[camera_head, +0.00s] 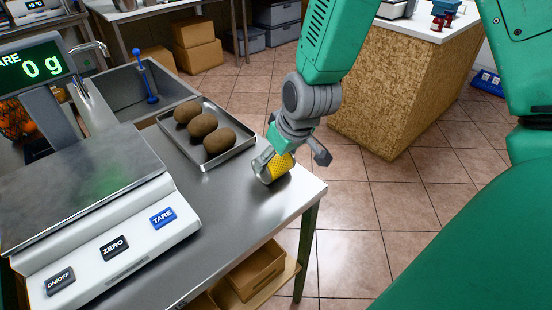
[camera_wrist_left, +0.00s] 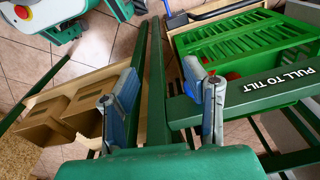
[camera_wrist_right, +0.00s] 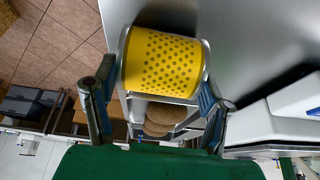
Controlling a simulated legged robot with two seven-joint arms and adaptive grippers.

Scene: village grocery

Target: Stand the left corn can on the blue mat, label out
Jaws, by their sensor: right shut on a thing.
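The corn can (camera_head: 279,168) has a yellow label with a dark dotted pattern and silvery rims. My right gripper (camera_head: 272,163) is shut on it at the right edge of the steel counter, with the can tilted on its side. Whether it touches the counter is unclear. In the right wrist view the can (camera_wrist_right: 162,62) sits between the fingers, dotted label facing the camera. My left gripper (camera_wrist_left: 166,95) shows only in the left wrist view, its fingers apart with nothing between them. No blue mat and no second can show.
A steel tray (camera_head: 240,150) with several brown potatoes lies left of the can. A large scale (camera_head: 100,190) fills the counter's left side. Cardboard boxes (camera_head: 255,270) sit on a shelf below. A green crate (camera_wrist_left: 245,45) and a green bar are near my left gripper.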

